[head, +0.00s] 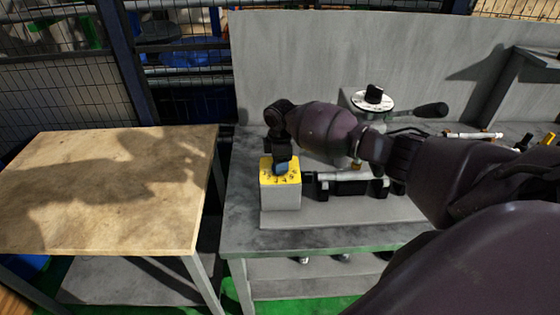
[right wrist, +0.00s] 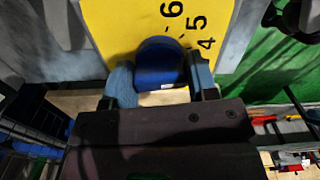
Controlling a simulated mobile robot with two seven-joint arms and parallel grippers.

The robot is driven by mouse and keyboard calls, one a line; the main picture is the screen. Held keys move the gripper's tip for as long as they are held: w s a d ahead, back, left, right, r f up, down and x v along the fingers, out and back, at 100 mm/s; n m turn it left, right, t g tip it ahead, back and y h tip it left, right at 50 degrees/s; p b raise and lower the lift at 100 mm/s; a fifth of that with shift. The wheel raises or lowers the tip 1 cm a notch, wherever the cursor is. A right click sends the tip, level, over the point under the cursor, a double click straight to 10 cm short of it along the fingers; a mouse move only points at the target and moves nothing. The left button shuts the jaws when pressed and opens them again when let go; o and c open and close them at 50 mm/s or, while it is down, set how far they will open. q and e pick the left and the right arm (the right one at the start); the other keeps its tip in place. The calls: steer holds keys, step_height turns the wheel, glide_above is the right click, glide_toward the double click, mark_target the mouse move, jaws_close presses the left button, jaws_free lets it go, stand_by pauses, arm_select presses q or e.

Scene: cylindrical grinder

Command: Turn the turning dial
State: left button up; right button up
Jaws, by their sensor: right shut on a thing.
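The turning dial is a dark blue knob (right wrist: 160,62) on a yellow numbered face (right wrist: 110,25), with 4, 5 and 6 readable beside it in the right wrist view. In the head view the yellow face (head: 267,179) tops a grey box (head: 281,196) on the grey bench. My right gripper (head: 281,166) reaches down onto the dial from above. In the right wrist view its two blue-grey fingers (right wrist: 160,82) stand on either side of the knob and are shut on it. In the head view the gripper hides most of the knob. My left gripper is in neither view.
A second black knob on a white disc (head: 373,98) stands behind my right arm. A black lever handle (head: 431,110) and metal fittings (head: 345,178) are close by on the bench. A wooden table (head: 100,190) stands to the left, its top clear.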

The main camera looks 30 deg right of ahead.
steer(key=shift+w+r+n, duration=0.1)
steer(key=shift+r+n, duration=0.05)
steer(key=shift+n, duration=0.55)
steer(key=o, duration=0.9)
step_height(320, 180, up, 11)
steer(key=shift+b, duration=0.45)
